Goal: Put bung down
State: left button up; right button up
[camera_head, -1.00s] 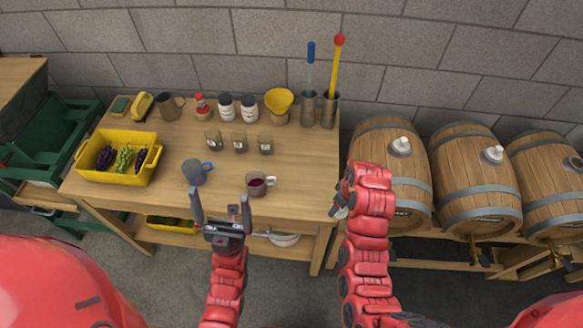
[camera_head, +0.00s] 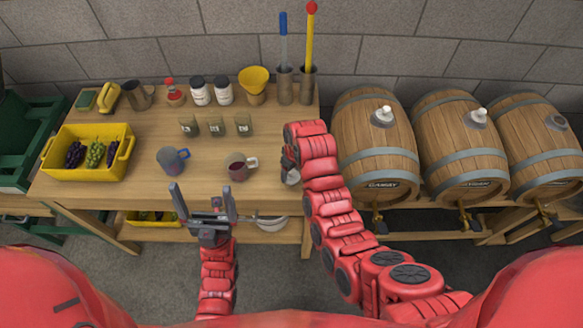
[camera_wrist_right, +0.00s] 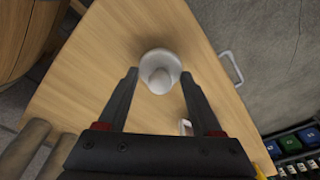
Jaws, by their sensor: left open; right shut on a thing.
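A white bung (camera_wrist_right: 160,72) sits between the fingertips of my right gripper (camera_wrist_right: 159,78), which is shut on it, over the wooden table top in the right wrist view. I cannot tell whether it touches the wood. In the head view my right gripper (camera_head: 291,168) is at the table's right front edge, mostly hidden by my arm, with a pale bit of the bung (camera_head: 293,177) showing. My left gripper (camera_head: 206,205) is open and empty before the table's front edge. The right barrel (camera_head: 540,143) has an open bung hole on top.
The table (camera_head: 140,203) holds a blue-handled mug (camera_head: 172,160), a mug of dark liquid (camera_head: 238,170), several jars and a yellow grape crate (camera_head: 60,173). White bungs stand in the left barrel (camera_head: 368,147) and middle barrel (camera_head: 455,145). The front right table corner looks clear.

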jog(key=shift+f, duration=0.15)
jog(key=o, duration=1.4)
jog(key=shift+c, duration=0.2)
jog(key=shift+r, duration=0.25)
